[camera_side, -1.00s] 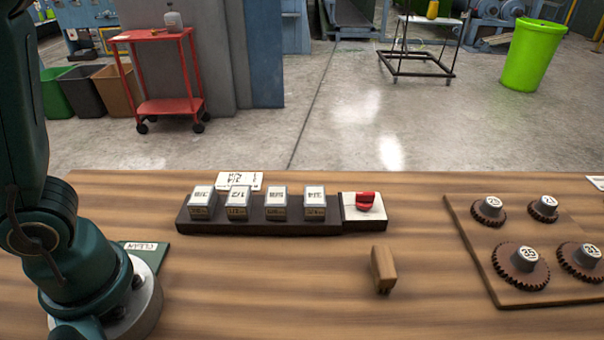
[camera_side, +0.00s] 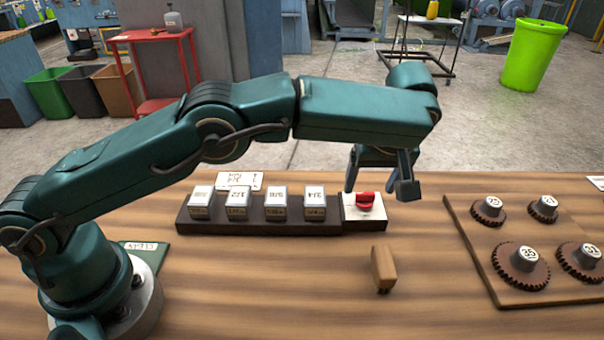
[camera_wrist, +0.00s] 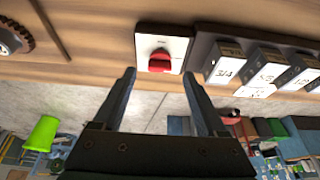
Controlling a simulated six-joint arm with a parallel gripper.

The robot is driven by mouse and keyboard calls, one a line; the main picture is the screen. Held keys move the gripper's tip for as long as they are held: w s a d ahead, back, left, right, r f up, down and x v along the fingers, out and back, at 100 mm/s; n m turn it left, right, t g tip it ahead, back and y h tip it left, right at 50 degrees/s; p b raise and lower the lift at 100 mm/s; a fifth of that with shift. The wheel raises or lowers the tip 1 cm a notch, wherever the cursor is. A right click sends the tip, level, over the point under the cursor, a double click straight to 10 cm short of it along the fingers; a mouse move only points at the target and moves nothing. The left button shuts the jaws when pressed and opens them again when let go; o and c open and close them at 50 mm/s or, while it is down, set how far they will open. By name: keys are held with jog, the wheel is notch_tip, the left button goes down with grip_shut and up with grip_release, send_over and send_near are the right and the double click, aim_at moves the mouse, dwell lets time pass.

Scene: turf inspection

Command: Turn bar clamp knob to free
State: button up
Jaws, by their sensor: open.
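The red knob (camera_side: 365,201) sits on a white plate (camera_side: 350,215) at the right end of a dark rail (camera_side: 260,228). My gripper (camera_side: 377,189) is above the knob, with its fingers pointing down and apart. In the wrist view the red knob (camera_wrist: 159,61) lies ahead of the gap between the fingertips of my gripper (camera_wrist: 158,72), apparently untouched. The knob's handle looks roughly crosswise to the line of my fingers there. Nothing is held.
Several labelled blocks (camera_side: 275,203) stand on the rail left of the knob. A small wooden block (camera_side: 383,269) stands in front of it. A board with several gears (camera_side: 520,290) lies to the right. A green card (camera_side: 150,251) lies beside my base. The front middle of the table is clear.

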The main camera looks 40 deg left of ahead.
aim_at(365, 199)
jog(key=shift+x, duration=1.4)
grip_shut()
jog(key=shift+w+n, duration=0.2)
jog(key=shift+n, duration=0.3)
jog(key=shift+s+n, duration=0.15)
jog(key=shift+n, duration=0.15)
grip_release()
